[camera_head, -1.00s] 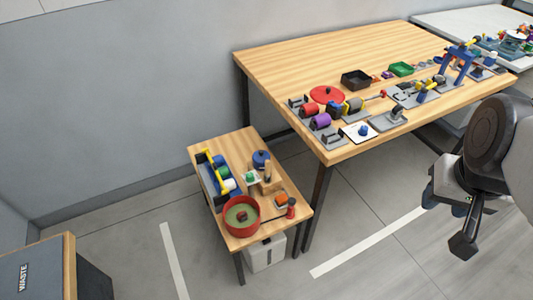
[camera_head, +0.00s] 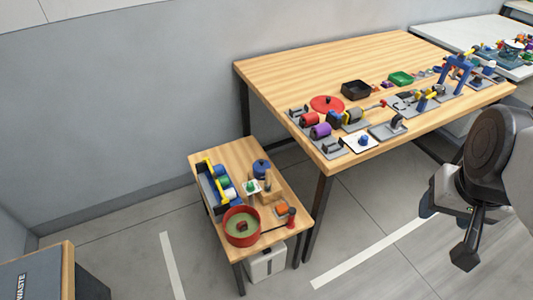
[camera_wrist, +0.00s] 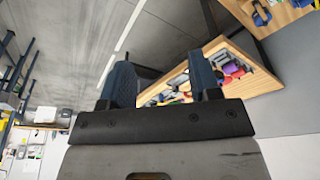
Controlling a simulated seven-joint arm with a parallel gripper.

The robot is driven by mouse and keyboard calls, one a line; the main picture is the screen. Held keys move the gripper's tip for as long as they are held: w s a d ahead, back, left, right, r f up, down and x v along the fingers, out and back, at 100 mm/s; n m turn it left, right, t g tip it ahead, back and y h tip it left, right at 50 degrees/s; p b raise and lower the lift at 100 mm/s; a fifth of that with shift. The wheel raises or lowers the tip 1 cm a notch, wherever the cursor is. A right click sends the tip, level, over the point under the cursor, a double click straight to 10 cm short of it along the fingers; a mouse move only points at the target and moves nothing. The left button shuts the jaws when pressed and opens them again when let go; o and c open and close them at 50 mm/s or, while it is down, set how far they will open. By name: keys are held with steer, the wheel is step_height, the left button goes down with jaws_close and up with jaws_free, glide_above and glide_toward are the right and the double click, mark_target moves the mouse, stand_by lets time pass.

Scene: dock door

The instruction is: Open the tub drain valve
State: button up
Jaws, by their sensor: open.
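A red round tub (camera_head: 242,226) with greenish content and a small dark red piece in it stands at the front of the low wooden table. A dark rod (camera_head: 275,228) runs from beside the tub toward a small red-topped post (camera_head: 291,214) at the table's right edge. I cannot tell for sure which part is the drain valve. My gripper (camera_head: 450,230) hangs over the floor at the right, well apart from the low table. In the wrist view my gripper (camera_wrist: 163,80) has its two blue fingers spread with nothing between them. The tub is not recognisable there.
The low table (camera_head: 232,150) also carries a blue rack (camera_head: 210,190) with bottles, a blue pot (camera_head: 262,167) and an orange block (camera_head: 282,210). A white box (camera_head: 266,262) sits beneath it. A larger bench (camera_head: 300,75) full of fixtures stands behind. Floor in front is open.

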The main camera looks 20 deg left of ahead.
steer(key=w+a+f+n, duration=0.2)
steer(key=w+a, duration=0.2)
steer(key=w, duration=0.3)
steer(key=w+a+f+n, duration=0.1)
steer(key=w+a+n, duration=0.1)
steer(key=w+a, duration=0.4)
steer(key=n+g, duration=0.3)
steer(key=n, duration=0.8)
glide_above(250, 184)
step_height(250, 184, down, 35)
steer(key=shift+w+r, duration=0.15)
steer(key=shift+r, duration=0.05)
steer(key=shift+f, duration=0.1)
steer(key=shift+f, duration=3.8)
